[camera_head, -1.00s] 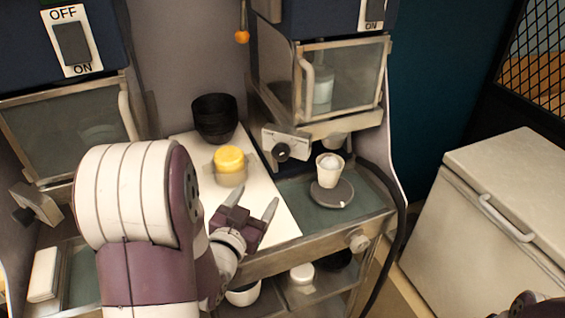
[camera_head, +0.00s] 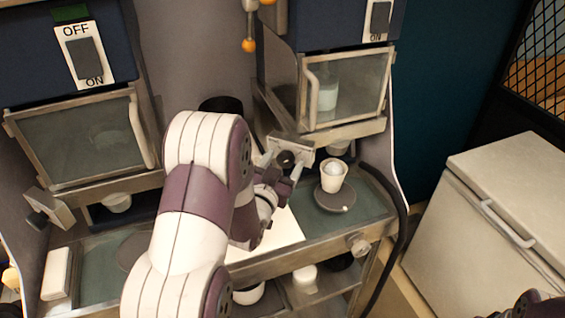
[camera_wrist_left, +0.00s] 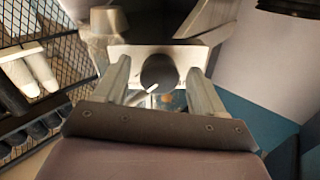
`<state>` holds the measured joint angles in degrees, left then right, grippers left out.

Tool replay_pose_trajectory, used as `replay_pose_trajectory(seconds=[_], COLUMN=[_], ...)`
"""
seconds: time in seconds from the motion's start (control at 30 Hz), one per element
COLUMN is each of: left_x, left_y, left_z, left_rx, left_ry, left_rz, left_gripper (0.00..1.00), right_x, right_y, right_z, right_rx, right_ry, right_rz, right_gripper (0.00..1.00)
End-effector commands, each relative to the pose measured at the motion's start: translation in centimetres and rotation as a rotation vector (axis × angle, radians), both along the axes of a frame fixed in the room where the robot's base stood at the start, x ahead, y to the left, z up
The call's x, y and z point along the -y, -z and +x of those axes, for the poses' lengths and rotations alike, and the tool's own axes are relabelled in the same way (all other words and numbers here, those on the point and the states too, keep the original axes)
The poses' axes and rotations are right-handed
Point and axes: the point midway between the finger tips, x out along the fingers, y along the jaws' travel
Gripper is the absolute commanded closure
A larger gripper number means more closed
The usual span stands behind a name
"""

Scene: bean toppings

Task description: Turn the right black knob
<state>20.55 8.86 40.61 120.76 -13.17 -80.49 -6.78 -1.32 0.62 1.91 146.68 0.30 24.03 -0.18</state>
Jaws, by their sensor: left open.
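The right black knob (camera_head: 285,158) sits on a small metal plate under the right machine's glass-doored chamber. In the left wrist view the knob (camera_wrist_left: 158,72) lies between my two fingers, with a white mark at its lower edge. My left gripper (camera_head: 285,162) is open, one finger on each side of the knob; it also shows in the wrist view (camera_wrist_left: 159,66). A gap shows beside the knob, and I cannot tell any contact. My right gripper is not in view; only a bit of my right arm shows at the lower right corner.
A white cup (camera_head: 331,172) stands on a round grey plate (camera_head: 336,198) just right of the knob. A black bowl stack (camera_head: 220,104) is partly hidden behind my left arm. The left machine has its own black knob (camera_head: 38,219). A white chest (camera_head: 520,200) stands at right.

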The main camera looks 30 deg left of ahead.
Motion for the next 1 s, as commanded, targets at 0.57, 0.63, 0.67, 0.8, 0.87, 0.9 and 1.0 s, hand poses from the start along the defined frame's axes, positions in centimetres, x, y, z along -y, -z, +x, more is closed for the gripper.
replay_pose_trajectory(seconds=[0.57,0.63,0.67,0.8,0.87,0.9,1.0], left_x=[0.0,0.0,0.0,0.0,0.1,0.1,0.1], left_y=[0.0,0.1,0.1,0.1,0.1,0.2,0.1], left_z=[0.0,0.0,0.0,0.0,0.0,0.0,0.0], left_rx=[0.003,0.006,0.008,0.015,0.019,0.021,0.029], left_ry=[0.001,0.001,0.001,0.001,0.002,0.001,0.002], left_rz=[-0.031,-0.058,-0.074,-0.166,-0.215,-0.251,-0.345], left_gripper=[0.86,0.86,0.86,0.86,0.86,0.86,0.86], right_x=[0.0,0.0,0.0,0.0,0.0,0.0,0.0], right_y=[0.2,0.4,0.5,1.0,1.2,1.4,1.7], right_z=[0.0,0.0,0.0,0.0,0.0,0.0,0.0], right_rx=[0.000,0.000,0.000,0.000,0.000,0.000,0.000], right_ry=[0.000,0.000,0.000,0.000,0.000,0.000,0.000], right_rz=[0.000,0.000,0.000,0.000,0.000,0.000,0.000], right_gripper=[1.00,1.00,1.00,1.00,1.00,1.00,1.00])
